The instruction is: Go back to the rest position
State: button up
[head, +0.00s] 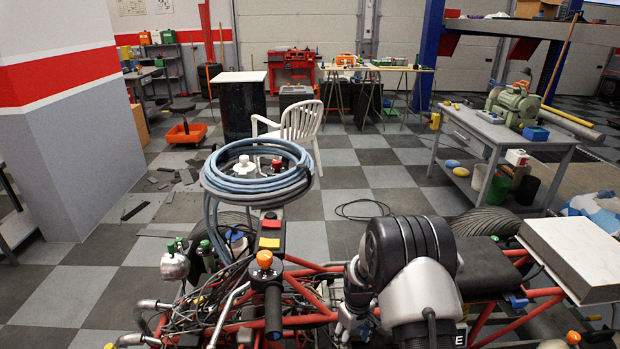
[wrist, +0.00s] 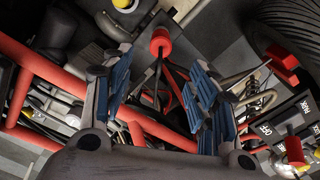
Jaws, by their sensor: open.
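My gripper (wrist: 158,100) shows in the wrist view with its two blue-padded fingers spread apart and nothing held between them. It points down at the stripped quad's red tube frame (wrist: 140,128). A red knob (wrist: 160,42) on a dark stem lies beyond the fingertips. In the head view my arm is folded low at the bottom right of centre, over the red frame (head: 310,305). The gripper itself is mostly hidden there behind my arm.
A coiled blue-grey hose (head: 258,175) stands above the quad's front. A pale box (head: 575,255) sits at the right. A workbench (head: 500,135) with a green machine stands behind it. The checkered floor at centre is mostly clear, with a white chair (head: 300,122) further back.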

jog(key=s+r+m+t, duration=0.1)
jog(key=s+r, duration=0.3)
jog(key=r, duration=0.9)
jog(key=s+r+m+t, duration=0.1)
jog(key=s+r, duration=0.3)
jog(key=r, duration=1)
jog(key=s+r+m+t, duration=0.1)
jog(key=s+r, duration=0.4)
jog(key=s, duration=0.6)
jog(key=s+r+m+t, duration=0.1)
jog(key=s+r, duration=0.3)
jog(key=s, duration=0.8)
jog(key=shift+r+m, duration=0.4)
jog(key=shift+m, duration=0.5)
